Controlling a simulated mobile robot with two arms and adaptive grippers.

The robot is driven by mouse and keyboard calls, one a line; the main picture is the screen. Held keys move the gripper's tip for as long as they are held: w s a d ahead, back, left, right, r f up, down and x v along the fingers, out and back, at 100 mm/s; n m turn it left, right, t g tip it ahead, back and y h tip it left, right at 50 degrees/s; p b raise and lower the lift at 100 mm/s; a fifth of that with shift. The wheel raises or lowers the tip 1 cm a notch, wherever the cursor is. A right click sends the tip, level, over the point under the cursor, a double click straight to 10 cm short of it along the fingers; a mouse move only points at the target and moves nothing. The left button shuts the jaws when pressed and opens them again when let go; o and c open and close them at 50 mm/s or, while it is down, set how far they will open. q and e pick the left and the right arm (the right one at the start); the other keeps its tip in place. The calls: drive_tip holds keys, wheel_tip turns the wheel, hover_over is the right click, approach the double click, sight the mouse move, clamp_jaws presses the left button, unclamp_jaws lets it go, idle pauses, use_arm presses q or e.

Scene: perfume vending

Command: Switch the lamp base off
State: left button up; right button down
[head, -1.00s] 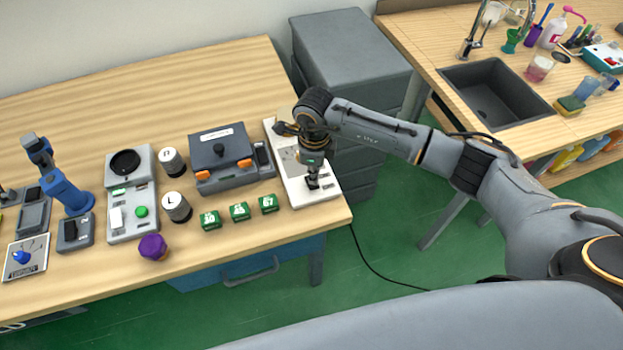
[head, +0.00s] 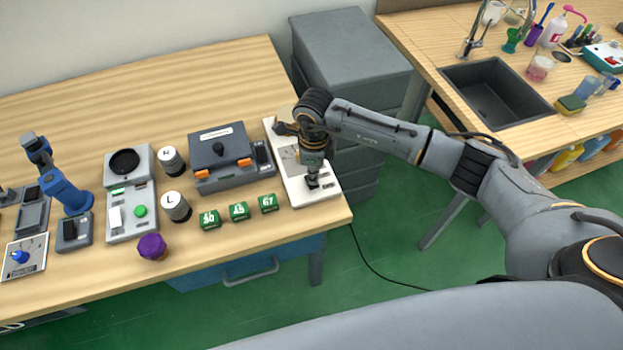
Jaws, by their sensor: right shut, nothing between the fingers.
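The lamp base appears to be the flat white panel (head: 298,190) at the right end of the wooden table. My right gripper (head: 313,182) points down over the panel's front half, shut and empty. Its tips are at or just above a small dark part there; I cannot tell whether they touch. My wrist and gripper hide much of the panel's middle, and the switch position cannot be made out. My left gripper is not in view.
Left of the panel stand a grey box with orange latches (head: 221,158), green blocks (head: 239,211), white-and-black cylinders (head: 176,206), a purple knob (head: 152,247) and a white device (head: 131,208). Grey drawers (head: 350,60) stand behind. Bare table (head: 130,95) lies at the back.

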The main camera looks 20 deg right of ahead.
drive_tip(key=shift+f+b, duration=0.9)
drive_tip(key=shift+f, duration=0.1)
drive_tip(key=shift+s+r, duration=0.1)
idle(0.3)
drive_tip(key=shift+r+p, duration=0.6)
drive_tip(key=shift+r, duration=0.2)
drive_tip(key=shift+r+p, duration=1.4)
drive_tip(key=shift+r, duration=1.25)
